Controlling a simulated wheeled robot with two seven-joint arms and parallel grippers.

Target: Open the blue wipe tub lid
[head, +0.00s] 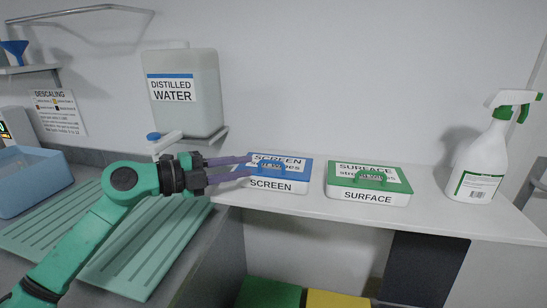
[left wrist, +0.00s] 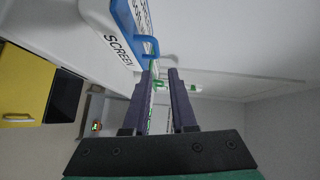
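The blue wipe tub (head: 272,185) is a white box labelled SCREEN, with a blue lid (head: 304,178) that lies shut on top. It stands on the white shelf at the middle of the head view. The tub (left wrist: 108,25) also shows at the upper left of the left wrist view, with a blue loop handle (left wrist: 146,46) on its lid. My left gripper (head: 252,165) is open, with its purple fingers reaching from the left to the lid's left part. In the left wrist view its fingertips (left wrist: 163,72) are close to the handle; I cannot tell whether they touch it.
A green-lidded SURFACE tub (head: 368,183) stands just right. A spray bottle (head: 485,165) is at the shelf's right end. A distilled water container (head: 186,92) stands behind my left gripper. The white shelf (head: 425,212) is bare between the green tub and bottle.

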